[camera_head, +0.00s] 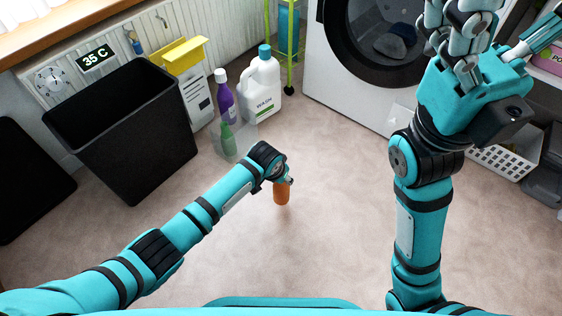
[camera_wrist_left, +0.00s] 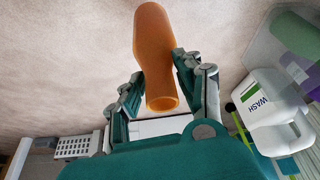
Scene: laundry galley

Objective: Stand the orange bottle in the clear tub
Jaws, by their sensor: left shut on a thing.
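The orange bottle (camera_head: 281,194) hangs below my left wrist in the head view, roughly upright. In the left wrist view the orange bottle (camera_wrist_left: 153,38) sits between the two fingers of my left gripper (camera_wrist_left: 157,72), which is shut on it. The clear tub (camera_head: 234,146) stands on the floor left of and behind the bottle, apart from it. A green bottle (camera_head: 228,138) stands in the tub. My right gripper (camera_head: 466,22) is raised at the upper right, far from both; its finger opening is unclear.
A purple bottle (camera_head: 224,98) and a white wash jug (camera_head: 262,88) stand near the tub. A black bin (camera_head: 150,155) is at the left and a washing machine (camera_head: 330,85) at the back. A white basket (camera_head: 497,160) is at the right. The middle floor is clear.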

